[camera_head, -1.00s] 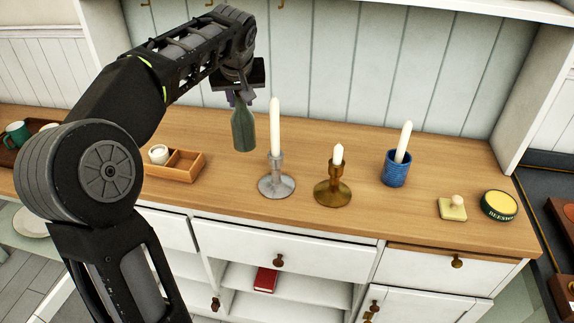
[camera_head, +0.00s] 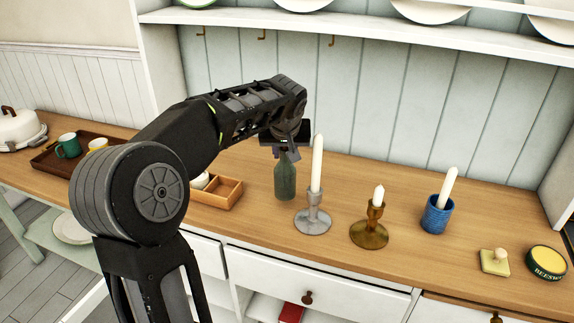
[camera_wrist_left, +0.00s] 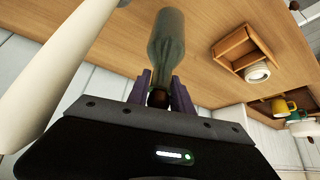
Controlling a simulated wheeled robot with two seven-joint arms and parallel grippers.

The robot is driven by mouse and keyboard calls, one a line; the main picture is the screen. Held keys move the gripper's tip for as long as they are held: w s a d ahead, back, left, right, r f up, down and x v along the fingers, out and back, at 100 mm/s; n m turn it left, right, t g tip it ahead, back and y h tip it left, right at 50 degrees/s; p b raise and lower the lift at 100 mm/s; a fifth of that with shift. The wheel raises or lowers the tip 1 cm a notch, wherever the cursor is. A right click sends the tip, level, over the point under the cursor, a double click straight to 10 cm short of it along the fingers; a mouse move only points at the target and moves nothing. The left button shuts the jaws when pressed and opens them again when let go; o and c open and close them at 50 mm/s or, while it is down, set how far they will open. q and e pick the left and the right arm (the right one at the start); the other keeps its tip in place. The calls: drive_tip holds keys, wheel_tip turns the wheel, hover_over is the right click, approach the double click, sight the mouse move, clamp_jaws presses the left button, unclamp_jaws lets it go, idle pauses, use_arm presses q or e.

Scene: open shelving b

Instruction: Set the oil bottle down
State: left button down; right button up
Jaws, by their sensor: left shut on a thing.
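The green glass oil bottle (camera_head: 285,180) is upright at the middle of the wooden counter in the head view, between the divided wooden box and the silver candlestick. My left gripper (camera_head: 287,154) is above it, shut on its neck. In the left wrist view the bottle (camera_wrist_left: 168,42) points away from my left gripper (camera_wrist_left: 160,92), with its neck between the fingers. Its base is at or close above the counter top; I cannot tell whether it touches. My right gripper is not in view.
The silver candlestick (camera_head: 312,221) with a tall candle stands close right of the bottle. The divided box (camera_head: 228,195) is to its left. A brass candlestick (camera_head: 369,233) and blue cup (camera_head: 436,217) stand further right. Some bare counter (camera_head: 345,185) shows behind the candlesticks.

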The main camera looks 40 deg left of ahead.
use_arm(q)
drive_tip(key=shift+r, duration=0.1)
drive_tip(key=shift+f, duration=1.9)
drive_tip(key=shift+f, duration=0.15)
drive_tip(key=c, duration=1.1)
unclamp_jaws()
drive_tip(key=shift+r, duration=0.25)
drive_tip(key=b+v, duration=0.1)
drive_tip(key=v, duration=1.1)
